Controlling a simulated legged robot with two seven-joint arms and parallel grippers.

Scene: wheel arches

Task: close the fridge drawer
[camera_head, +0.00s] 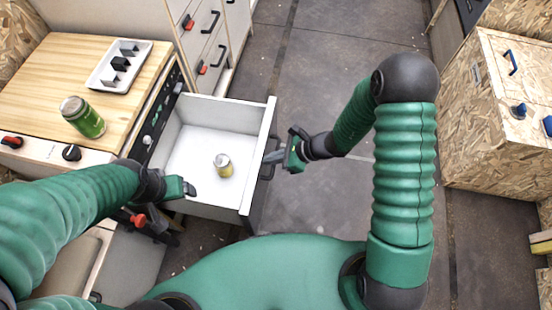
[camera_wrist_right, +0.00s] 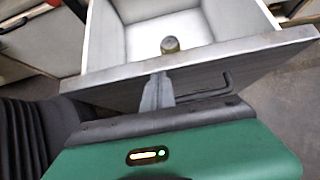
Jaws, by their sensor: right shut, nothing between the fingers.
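The fridge drawer (camera_head: 190,150) is pulled out from the counter unit, and its white inside shows. A small yellowish can (camera_head: 223,165) stands in it. The can also shows in the right wrist view (camera_wrist_right: 170,45). My right gripper (camera_head: 270,157) is shut and empty at the outer face of the drawer front, beside the dark handle (camera_wrist_right: 208,93). In the right wrist view its fingers (camera_wrist_right: 158,90) point at the front panel (camera_wrist_right: 240,62); whether they touch it I cannot tell. My left gripper (camera_head: 185,187) is at the drawer's near left side; its fingers are unclear.
A cabinet with drawers (camera_head: 205,35) stands behind. A chipboard cabinet (camera_head: 490,120) is at right. Open grey floor (camera_head: 320,70) lies between.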

